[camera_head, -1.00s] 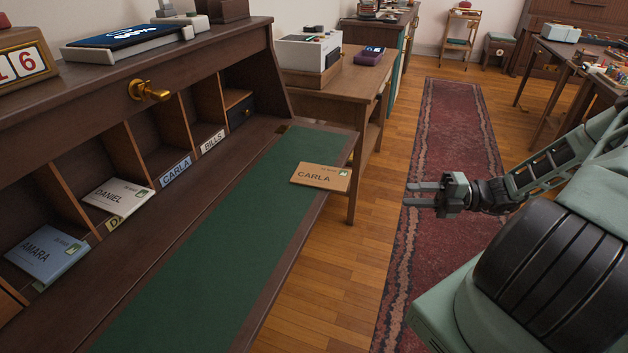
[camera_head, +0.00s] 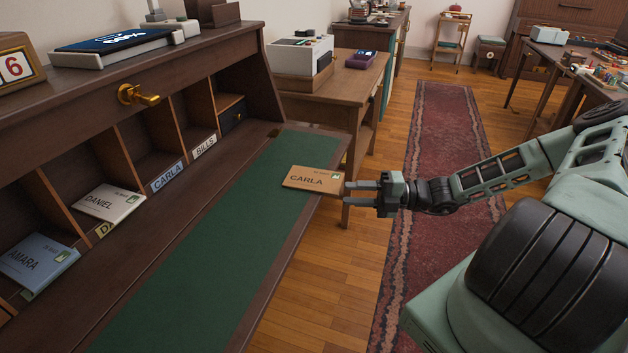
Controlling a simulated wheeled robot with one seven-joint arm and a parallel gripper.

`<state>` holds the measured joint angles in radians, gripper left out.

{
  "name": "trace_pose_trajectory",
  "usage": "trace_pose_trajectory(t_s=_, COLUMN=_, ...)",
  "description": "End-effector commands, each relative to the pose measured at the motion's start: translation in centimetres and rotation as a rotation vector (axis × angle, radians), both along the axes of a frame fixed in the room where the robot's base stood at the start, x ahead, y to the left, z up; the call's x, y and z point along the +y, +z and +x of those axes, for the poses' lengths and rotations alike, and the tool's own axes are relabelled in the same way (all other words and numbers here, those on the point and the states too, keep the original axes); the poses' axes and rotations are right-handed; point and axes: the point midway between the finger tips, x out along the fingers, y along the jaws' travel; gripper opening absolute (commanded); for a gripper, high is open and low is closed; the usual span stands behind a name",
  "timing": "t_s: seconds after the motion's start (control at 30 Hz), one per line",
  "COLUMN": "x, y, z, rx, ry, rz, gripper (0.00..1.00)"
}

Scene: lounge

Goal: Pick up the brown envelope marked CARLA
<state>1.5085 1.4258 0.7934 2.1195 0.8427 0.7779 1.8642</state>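The brown envelope marked CARLA (camera_head: 313,179) lies flat at the right front edge of the desk's writing surface (camera_head: 225,225), partly over the green inlay. A green stamp shows on its right part. My gripper (camera_head: 360,188) is just to the right of the envelope, level with its right end, its two fingers pointing left towards it. The fingers are apart with a gap between them. The fingertips look very near the envelope's right edge; I cannot tell whether they touch it or straddle it.
Pigeonholes at left hold a white DANIEL envelope (camera_head: 104,205) and a blue AMARA envelope (camera_head: 38,260). A CARLA label (camera_head: 167,176) marks an empty slot beside the BILLS label (camera_head: 204,147). A side table (camera_head: 345,85) stands behind the desk. The green surface is otherwise clear.

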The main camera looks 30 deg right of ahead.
Motion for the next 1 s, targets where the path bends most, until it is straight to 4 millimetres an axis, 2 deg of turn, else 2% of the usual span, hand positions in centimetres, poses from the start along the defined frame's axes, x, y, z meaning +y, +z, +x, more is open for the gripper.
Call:
trace_pose_trajectory(t_s=0.23, x=2.7, y=0.2, z=2.4, rx=-0.001, ry=0.002, rz=0.004, gripper=0.33)
trace_pose_trajectory(t_s=0.57, x=3.2, y=0.2, z=2.7, rx=0.000, ry=0.001, rz=0.000, gripper=0.33)
trace_pose_trajectory(t_s=0.67, x=3.2, y=0.2, z=2.7, rx=0.000, ry=0.001, rz=0.000, gripper=0.05)
trace_pose_trajectory(t_s=0.7, x=3.2, y=0.2, z=2.7, rx=0.000, ry=0.001, rz=0.000, gripper=0.00)
trace_pose_trajectory(t_s=1.0, x=3.2, y=0.2, z=2.7, rx=0.000, ry=0.001, rz=0.000, gripper=0.00)
